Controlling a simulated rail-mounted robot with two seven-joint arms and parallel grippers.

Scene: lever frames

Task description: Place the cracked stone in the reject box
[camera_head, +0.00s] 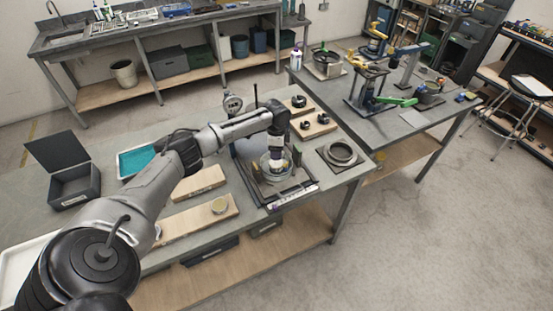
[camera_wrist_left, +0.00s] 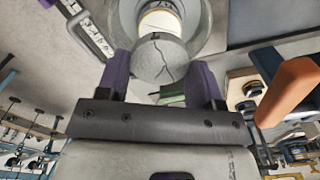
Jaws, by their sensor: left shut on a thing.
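The cracked stone (camera_wrist_left: 162,60) is a grey round piece with a dark crack line, seen between the two purple fingers in the left wrist view. My left gripper (camera_wrist_left: 161,82) is shut on it. A pale cylinder with a yellowish band sits just beyond the stone. In the head view my left gripper (camera_head: 277,160) points down over the dark-framed fixture on the workbench; the stone is hard to make out there. A dark grey box with its lid raised (camera_head: 76,188), likely the reject box, stands at the left end of the bench, well away from the gripper. My right gripper is not in view.
A teal-lined tray (camera_head: 136,161) lies between the box and the fixture. Wooden boards (camera_head: 196,221) lie in front, one carrying a small round tin. Wooden blocks with dark parts (camera_head: 313,125) and a grey ring (camera_head: 340,153) are right of the fixture. A gauge (camera_head: 232,104) stands behind.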

